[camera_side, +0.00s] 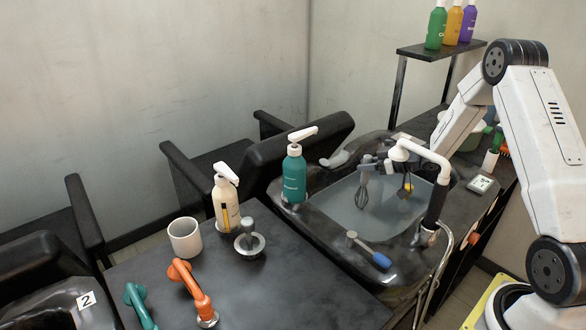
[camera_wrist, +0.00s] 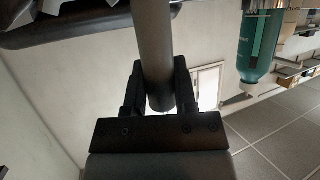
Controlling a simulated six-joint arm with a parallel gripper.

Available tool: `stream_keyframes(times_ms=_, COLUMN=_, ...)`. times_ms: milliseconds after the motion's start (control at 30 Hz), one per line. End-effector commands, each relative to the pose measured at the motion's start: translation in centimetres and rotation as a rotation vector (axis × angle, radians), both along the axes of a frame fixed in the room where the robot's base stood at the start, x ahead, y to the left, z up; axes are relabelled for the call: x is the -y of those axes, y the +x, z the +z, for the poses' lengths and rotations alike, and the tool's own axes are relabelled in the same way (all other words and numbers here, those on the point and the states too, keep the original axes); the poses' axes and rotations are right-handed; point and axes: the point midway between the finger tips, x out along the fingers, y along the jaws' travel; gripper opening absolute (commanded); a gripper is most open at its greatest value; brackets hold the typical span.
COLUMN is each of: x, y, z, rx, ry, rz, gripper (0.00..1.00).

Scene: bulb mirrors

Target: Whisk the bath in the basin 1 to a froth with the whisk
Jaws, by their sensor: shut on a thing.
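The basin (camera_side: 325,222) is dark and glossy, right of centre in the side view. It holds a flat grey bath (camera_side: 345,215) with a smooth surface. The whisk (camera_side: 362,192) hangs over the bath with its wire head down; I cannot tell whether the wires touch the liquid. My gripper (camera_side: 377,164) is shut on the whisk's grey handle, which also shows between the jaws in the wrist view (camera_wrist: 154,50). The whisk's head is out of the wrist view.
A white-topped tap (camera_side: 425,155) arches beside my gripper. A teal pump bottle (camera_side: 294,175) stands at the basin's left rim, and a blue-handled tool (camera_side: 378,258) lies at its front. A cream bottle (camera_side: 226,200) and white mug (camera_side: 185,238) stand left. A "2" card (camera_side: 87,299) is lower left.

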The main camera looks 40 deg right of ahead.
Motion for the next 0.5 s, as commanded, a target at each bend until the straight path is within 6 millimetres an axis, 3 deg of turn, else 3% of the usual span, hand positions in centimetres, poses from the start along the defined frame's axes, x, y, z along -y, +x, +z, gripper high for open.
stream_keyframes(times_ms=500, x=0.0, y=0.0, z=-2.6, rx=0.001, ry=0.000, rz=0.000, gripper=0.00)
